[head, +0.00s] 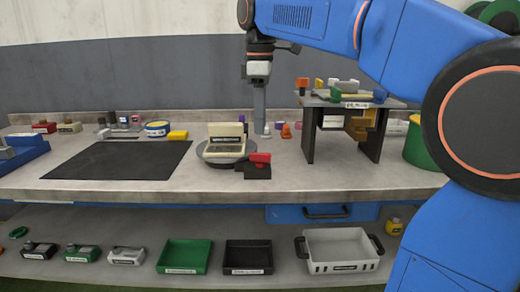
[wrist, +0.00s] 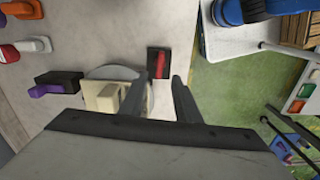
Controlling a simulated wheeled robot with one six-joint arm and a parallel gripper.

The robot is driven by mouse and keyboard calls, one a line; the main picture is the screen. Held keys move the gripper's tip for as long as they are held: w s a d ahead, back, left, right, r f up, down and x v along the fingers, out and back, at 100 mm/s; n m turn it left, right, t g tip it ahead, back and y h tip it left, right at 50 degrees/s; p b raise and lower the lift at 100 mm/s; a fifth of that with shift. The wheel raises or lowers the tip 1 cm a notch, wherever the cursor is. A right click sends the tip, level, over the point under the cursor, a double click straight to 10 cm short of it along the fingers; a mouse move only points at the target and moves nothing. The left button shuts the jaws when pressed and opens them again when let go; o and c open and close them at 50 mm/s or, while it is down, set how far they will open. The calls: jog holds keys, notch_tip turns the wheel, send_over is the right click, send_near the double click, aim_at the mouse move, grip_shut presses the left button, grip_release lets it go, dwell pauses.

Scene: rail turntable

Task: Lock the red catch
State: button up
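The red catch (head: 260,158) is a small red piece on a black block (head: 257,172), at the front right of the round grey turntable (head: 203,161). In the wrist view the red catch (wrist: 161,65) lies along one side of its block, beyond my fingertips. A cream, box-like part (head: 224,140) sits on the turntable; it also shows in the wrist view (wrist: 101,97). My gripper (head: 262,132) points down, behind and right of the turntable in the head view. In the wrist view its two fingers (wrist: 157,84) are apart with nothing held between them.
A purple catch on a black block (wrist: 62,80) is on the turntable's other side. A raised stand (head: 350,103) with coloured pieces stands to the right. A dark mat (head: 118,160) lies to the left. The bench front near the red catch is clear.

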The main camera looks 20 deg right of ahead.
aim_at(260, 160)
notch_tip(260, 160, down, 8)
jog(key=shift+f, duration=0.15)
dwell(0.3)
grip_shut()
